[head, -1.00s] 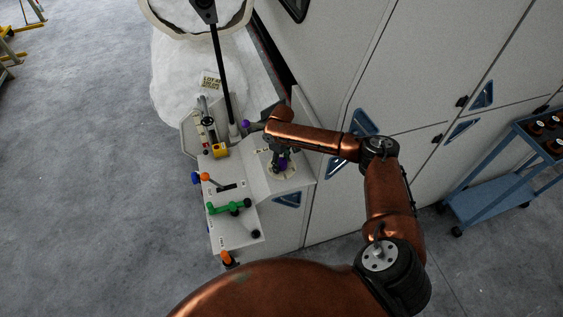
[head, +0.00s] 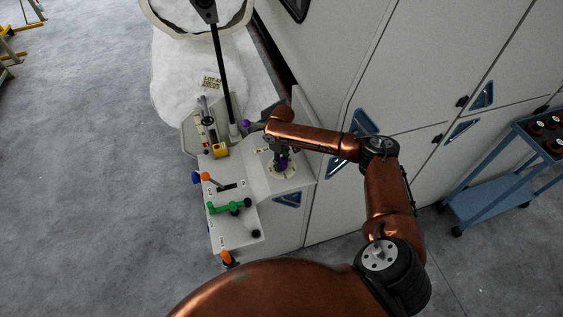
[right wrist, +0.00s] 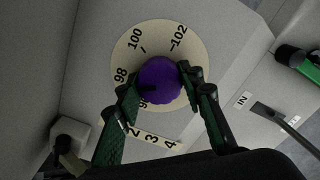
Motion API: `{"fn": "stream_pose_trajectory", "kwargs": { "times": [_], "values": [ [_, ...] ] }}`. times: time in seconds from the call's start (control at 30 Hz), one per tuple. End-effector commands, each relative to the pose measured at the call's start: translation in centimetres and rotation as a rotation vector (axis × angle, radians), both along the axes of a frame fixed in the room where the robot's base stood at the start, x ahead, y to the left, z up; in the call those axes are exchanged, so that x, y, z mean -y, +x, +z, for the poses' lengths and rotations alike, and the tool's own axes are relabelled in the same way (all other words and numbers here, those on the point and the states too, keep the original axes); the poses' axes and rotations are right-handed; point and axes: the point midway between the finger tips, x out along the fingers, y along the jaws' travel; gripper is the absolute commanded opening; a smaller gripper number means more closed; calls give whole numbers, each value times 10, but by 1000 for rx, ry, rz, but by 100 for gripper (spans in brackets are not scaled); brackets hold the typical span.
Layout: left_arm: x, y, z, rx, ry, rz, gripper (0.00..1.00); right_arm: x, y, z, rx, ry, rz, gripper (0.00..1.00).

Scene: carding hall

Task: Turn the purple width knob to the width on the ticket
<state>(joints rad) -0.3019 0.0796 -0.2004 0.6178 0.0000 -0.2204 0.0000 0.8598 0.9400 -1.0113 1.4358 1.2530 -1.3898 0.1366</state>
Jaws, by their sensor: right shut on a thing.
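The purple width knob (right wrist: 160,80) sits on a round cream dial (right wrist: 128,50) in the right wrist view. The marks 98, 100 and 102 show on the dial; another number is partly hidden by the knob and a finger. My right gripper (right wrist: 158,86) is shut on the knob, one finger on each side. In the head view the knob (head: 284,164) is mostly hidden under the right gripper (head: 281,160). My left gripper is not in view.
The console (head: 236,235) carries a green lever (head: 229,208), an orange knob (head: 204,176) and a blue knob (head: 196,178). Machine panels (head: 350,80) stand close on the right. A blue trolley (head: 490,195) is further right.

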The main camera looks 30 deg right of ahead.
Motion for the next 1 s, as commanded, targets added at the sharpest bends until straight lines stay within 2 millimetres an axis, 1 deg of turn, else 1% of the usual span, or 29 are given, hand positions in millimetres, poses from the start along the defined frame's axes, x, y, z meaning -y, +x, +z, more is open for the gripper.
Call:
{"fn": "stream_pose_trajectory", "kwargs": {
  "times": [0.17,0.37,0.7,1.0],
  "values": [
    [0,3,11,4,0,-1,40,-2,0,2,0,3,-44,11],
    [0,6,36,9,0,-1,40,-2,-1,4,-2,3,-164,11],
    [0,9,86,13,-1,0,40,-2,0,5,-1,5,-475,11],
    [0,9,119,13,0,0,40,-1,0,4,-2,5,-747,11]
  ]
}}
